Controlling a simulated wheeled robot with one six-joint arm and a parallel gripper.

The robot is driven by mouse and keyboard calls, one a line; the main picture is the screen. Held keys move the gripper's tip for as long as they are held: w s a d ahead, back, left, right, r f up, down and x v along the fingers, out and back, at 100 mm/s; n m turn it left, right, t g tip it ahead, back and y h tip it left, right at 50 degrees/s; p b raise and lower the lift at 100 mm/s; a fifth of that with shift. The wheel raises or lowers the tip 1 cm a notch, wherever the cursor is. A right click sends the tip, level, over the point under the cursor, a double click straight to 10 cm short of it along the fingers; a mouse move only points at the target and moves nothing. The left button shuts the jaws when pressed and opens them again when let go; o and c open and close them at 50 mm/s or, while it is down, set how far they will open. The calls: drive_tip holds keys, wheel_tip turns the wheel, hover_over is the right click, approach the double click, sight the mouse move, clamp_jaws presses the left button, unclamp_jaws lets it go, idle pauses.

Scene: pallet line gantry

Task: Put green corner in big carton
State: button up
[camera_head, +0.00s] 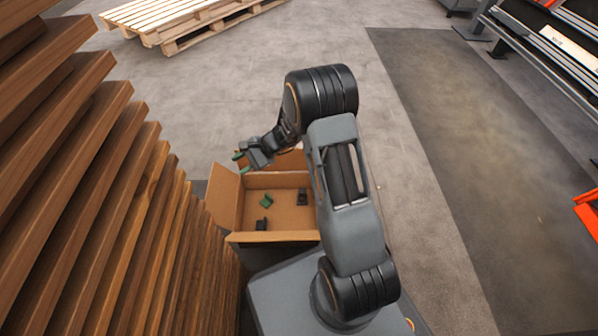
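The big carton (278,237) stands open in front of my base, with its flaps folded outward. A small green corner (266,201) lies on the carton floor, left of the middle. My gripper (241,162) is above the carton's far left edge, pointing left, apart from that green corner. My arm hides part of the carton's right side.
Two small black pieces lie in the carton, one at the right (302,196) and one near the front (262,225). A tall stack of brown wooden slats (120,190) stands close at the left. A wooden pallet (190,20) lies behind. Open floor is at the right.

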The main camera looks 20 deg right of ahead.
drive_tip(key=s+d+r+n+h, duration=0.5)
drive_tip(key=s+r+n, duration=0.1)
drive_tip(key=s, duration=0.4)
drive_tip(key=s+d+r+n+h, duration=0.5)
drive_tip(key=s+r, duration=0.4)
drive_tip(key=s, duration=0.2)
drive_tip(key=shift+s+r+n+h, duration=0.2)
drive_tip(key=shift+n+h, duration=0.4)
drive_tip(key=shift+n, duration=0.4)
drive_tip(key=shift+r, duration=0.1)
wheel_tip(320, 180, up, 40)
drive_tip(key=t+p, duration=0.1)
drive_tip(key=p, duration=3.7)
drive_tip(key=shift+s+a, duration=0.15)
drive_tip(key=shift+a, duration=0.05)
drive_tip(key=shift+r, duration=0.1)
drive_tip(key=shift+c, duration=0.4)
